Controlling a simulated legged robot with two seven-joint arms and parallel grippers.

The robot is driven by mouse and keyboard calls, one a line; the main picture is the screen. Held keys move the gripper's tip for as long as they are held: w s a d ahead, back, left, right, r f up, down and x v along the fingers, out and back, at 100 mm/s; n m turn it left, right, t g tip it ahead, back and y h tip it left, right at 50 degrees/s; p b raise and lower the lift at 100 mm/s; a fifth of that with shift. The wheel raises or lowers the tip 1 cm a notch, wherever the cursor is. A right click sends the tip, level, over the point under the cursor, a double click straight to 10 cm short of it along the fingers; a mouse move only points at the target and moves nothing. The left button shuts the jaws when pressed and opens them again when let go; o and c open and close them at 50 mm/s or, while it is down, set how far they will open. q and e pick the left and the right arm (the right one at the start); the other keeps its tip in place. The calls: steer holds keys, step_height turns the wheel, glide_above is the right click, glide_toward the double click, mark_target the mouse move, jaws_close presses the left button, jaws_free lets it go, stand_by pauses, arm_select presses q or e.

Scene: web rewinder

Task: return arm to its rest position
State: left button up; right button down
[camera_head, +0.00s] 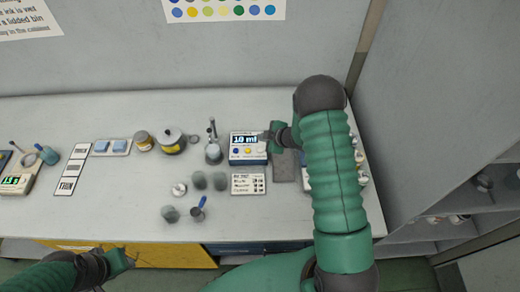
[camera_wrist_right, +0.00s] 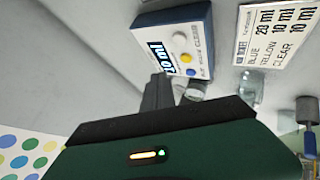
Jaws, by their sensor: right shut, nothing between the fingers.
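My right arm (camera_head: 333,170) reaches forward over the bench on the right side of the head view. Its gripper (camera_head: 268,136) is at the right edge of a blue and white box (camera_head: 248,157) with a lit "10 ml" display and buttons. In the right wrist view the shut, empty fingers (camera_wrist_right: 168,90) are close to the box (camera_wrist_right: 182,45), near its buttons; I cannot tell if they touch it. My left gripper (camera_head: 122,262) is low at the left, in front of the bench edge; its fingers are too small to read.
A printed card (camera_head: 248,184) lies in front of the box. A metal stand (camera_head: 213,145), a lidded pot (camera_head: 172,141), a jar (camera_head: 143,141) and several grey cups (camera_head: 200,180) stand to the left. A grey pad (camera_head: 285,167) is beside my right forearm. Shelves (camera_head: 480,195) are at right.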

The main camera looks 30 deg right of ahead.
stand_by(0.3)
steer(key=s+a+r+m+g+h+b, duration=0.2)
steer(key=s+a+r+m+h, duration=0.1)
steer(key=s+a+r+m, duration=0.4)
steer(key=s+a+r+m+g, duration=0.1)
steer(key=s+a+m+g, duration=0.1)
steer(key=s+a, duration=0.3)
steer(key=s+a+r+m+g+y+b, duration=0.1)
steer(key=s+a, duration=0.4)
steer(key=s, duration=0.6)
steer(key=shift+a+r+m+g, duration=0.15)
steer(key=shift+r+m+g, duration=0.35)
steer(key=shift+r+g, duration=0.2)
steer(key=shift+d, duration=0.35)
